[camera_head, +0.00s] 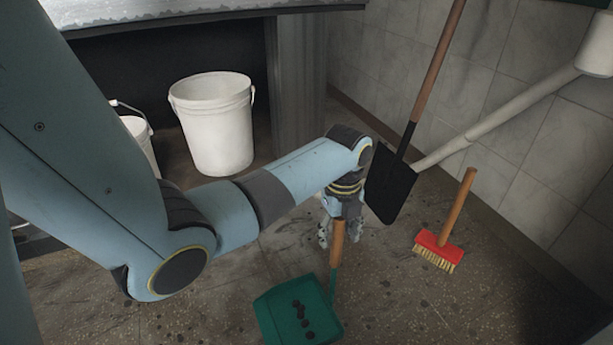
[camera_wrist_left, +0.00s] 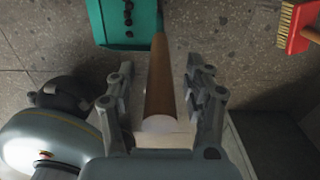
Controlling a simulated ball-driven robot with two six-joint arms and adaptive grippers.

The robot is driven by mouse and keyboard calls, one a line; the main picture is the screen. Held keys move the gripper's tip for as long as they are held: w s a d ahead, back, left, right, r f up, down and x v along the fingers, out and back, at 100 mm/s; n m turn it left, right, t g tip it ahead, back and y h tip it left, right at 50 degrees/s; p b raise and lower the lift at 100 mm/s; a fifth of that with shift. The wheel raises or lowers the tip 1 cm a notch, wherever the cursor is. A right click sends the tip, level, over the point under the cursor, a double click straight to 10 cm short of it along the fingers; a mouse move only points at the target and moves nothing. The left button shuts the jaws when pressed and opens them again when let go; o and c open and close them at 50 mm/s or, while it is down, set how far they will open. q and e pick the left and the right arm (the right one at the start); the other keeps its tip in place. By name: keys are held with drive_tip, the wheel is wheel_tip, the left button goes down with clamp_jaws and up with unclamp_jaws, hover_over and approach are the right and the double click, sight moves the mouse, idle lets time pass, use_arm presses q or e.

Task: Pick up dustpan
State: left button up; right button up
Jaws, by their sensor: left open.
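The dustpan has a green pan (camera_head: 282,312) and a wooden handle (camera_head: 337,243), and it is on the floor in the lower middle of the head view. Several dark lumps lie in the pan. In the left wrist view the green pan (camera_wrist_left: 146,22) is at the top and the brown handle (camera_wrist_left: 161,85) points toward me. My left gripper (camera_head: 338,230) is at the handle; in the wrist view its two fingers (camera_wrist_left: 160,98) are open on either side of the handle, with gaps visible. My right gripper is not seen.
A red brush (camera_head: 438,247) with a wooden handle stands on the floor to the right. A black shovel (camera_head: 391,185) leans near my left wrist. White buckets (camera_head: 217,125) stand behind, under a counter. A pale pipe (camera_head: 500,115) runs along the tiled wall.

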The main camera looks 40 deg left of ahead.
use_arm(q)
drive_tip(key=shift+c, duration=0.4)
clamp_jaws()
drive_tip(key=shift+r, duration=0.15)
